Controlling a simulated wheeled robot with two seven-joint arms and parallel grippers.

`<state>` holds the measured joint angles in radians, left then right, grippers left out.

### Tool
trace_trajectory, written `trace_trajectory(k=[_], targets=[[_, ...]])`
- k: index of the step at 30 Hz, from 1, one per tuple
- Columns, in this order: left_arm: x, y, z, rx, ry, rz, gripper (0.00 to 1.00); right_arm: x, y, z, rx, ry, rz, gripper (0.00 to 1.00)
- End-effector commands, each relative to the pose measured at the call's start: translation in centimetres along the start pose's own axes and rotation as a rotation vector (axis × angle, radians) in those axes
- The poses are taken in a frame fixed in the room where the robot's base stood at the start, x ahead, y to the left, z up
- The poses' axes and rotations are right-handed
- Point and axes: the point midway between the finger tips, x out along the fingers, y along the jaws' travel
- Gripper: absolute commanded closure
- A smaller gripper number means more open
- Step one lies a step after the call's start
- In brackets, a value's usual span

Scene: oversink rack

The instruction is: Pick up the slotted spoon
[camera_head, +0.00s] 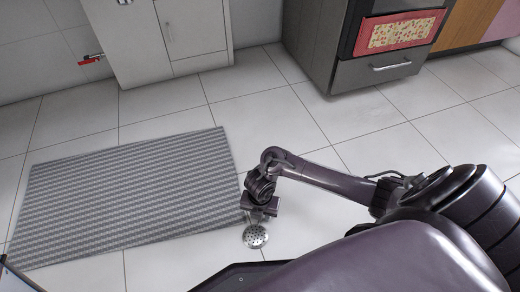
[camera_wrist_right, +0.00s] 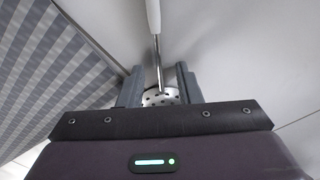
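The slotted spoon shows in the head view as a round, perforated metal head (camera_head: 256,237), just below my right gripper (camera_head: 259,215). Its handle is hidden there. In the right wrist view, the spoon's thin metal shaft (camera_wrist_right: 157,62) runs up to a white handle at the top edge. Its perforated head lies between the two grey fingers of my right gripper (camera_wrist_right: 160,82). The fingers stand apart, with gaps on both sides of the shaft. The lower part of the head is hidden by the gripper body. My left gripper is not in view.
A grey striped mat (camera_head: 130,195) lies on the white tiled floor (camera_head: 330,115), left of the gripper. A white cabinet (camera_head: 160,40) and a grey oven unit (camera_head: 355,75) with a patterned towel (camera_head: 400,32) stand at the back. The floor between is clear.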

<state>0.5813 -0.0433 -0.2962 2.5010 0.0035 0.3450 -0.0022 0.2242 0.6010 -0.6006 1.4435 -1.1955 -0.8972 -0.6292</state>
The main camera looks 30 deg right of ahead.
Motion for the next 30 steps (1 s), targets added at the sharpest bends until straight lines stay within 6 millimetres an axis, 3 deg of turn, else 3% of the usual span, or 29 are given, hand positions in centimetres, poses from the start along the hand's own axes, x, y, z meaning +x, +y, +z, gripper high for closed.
trace_trajectory(k=[17, 25, 30], targets=[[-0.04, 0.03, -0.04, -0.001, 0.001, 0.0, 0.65, 0.31, 0.01, 0.01, 0.0, -0.001, 0.0, 0.69], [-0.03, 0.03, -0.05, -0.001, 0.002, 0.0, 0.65, 0.32, 0.01, -0.01, 0.0, -0.001, 0.0, 1.0], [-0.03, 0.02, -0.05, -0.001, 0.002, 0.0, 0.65, 0.31, 0.01, -0.01, 0.0, 0.0, 0.0, 1.0]])
